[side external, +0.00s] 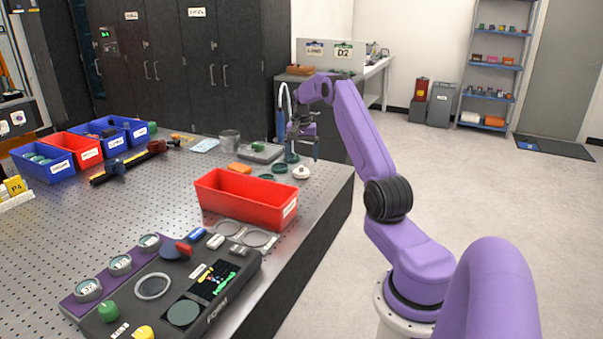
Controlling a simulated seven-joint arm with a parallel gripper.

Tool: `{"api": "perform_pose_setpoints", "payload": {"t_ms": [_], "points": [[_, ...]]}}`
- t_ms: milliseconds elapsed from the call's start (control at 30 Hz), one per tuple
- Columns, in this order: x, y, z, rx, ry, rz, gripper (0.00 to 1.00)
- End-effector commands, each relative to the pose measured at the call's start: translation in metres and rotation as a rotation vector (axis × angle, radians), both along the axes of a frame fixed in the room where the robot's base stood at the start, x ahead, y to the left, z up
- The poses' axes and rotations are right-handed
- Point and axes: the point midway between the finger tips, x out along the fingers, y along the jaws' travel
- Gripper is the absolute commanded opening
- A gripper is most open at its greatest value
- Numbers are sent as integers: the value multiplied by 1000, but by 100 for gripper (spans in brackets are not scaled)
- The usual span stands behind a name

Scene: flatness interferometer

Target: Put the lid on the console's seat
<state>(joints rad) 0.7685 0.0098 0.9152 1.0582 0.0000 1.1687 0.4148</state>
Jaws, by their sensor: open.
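The dark console (215,300) lies at the near edge of the perforated metal table, with a small lit screen, coloured knobs and several labels. A pale ring (153,286) on its top looks like a round seat, and it appears uncovered. A small white round piece with a raised middle (301,173), perhaps the lid, lies near the table's far right edge. My gripper (303,150) is open above that corner, pointing down, higher than the white piece. Its fingers are small and dark here, and I see nothing held between them.
A red bin (246,198) stands between the console and my gripper. Flat green discs (279,168) and a grey device (260,152) lie near the gripper.

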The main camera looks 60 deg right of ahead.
Motion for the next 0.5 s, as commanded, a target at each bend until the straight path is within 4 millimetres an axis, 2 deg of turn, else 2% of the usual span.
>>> {"api": "perform_pose_setpoints", "payload": {"t_ms": [133, 400, 500], "points": [[-1, 1, -11, 1, 2, 0, 89], [-1, 2, -46, 1, 1, 0, 89], [-1, 2, -52, 0, 0, 0, 89]]}}
